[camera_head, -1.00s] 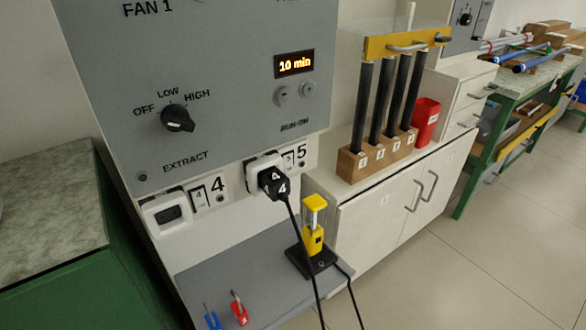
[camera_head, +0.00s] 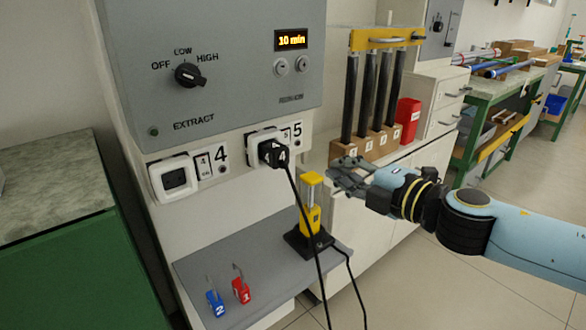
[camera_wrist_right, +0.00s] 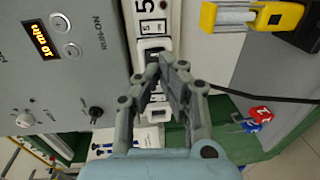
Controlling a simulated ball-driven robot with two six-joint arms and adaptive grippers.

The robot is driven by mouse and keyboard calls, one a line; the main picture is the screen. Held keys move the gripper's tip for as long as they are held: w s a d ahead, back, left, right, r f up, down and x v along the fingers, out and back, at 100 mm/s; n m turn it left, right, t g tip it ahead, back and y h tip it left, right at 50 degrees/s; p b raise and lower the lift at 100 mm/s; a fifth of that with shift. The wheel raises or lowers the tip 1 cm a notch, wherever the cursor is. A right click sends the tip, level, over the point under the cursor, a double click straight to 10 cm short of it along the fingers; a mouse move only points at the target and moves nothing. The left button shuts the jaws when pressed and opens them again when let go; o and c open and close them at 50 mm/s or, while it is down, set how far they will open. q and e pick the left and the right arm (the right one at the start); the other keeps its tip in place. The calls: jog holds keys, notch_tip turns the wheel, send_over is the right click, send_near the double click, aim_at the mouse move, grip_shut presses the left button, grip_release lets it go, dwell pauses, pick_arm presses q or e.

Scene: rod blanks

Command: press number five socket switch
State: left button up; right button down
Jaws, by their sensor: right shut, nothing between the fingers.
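The number five socket (camera_head: 258,137) is a white wall socket with a "5" on its label at the right. A black plug (camera_head: 274,154) marked "4" sits in it, with a cable hanging down. Its small switch (camera_head: 286,134) shows between plug and label. My right gripper (camera_head: 338,174) is shut and empty, right of and below the socket, apart from it in the head view. In the right wrist view the shut fingers (camera_wrist_right: 165,70) overlap the socket area, and the switch (camera_wrist_right: 152,27) shows beyond them; the gap cannot be judged. My left gripper is not in view.
The number four socket (camera_head: 175,177) is left of it. A wooden rod rack (camera_head: 365,146) stands behind my right gripper.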

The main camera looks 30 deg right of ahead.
jog(key=p, duration=0.4)
send_near(286, 140)
jog(key=w+f, duration=0.3)
jog(key=w, duration=0.4)
jog(key=shift+a, duration=0.15)
jog(key=shift+p, duration=0.3)
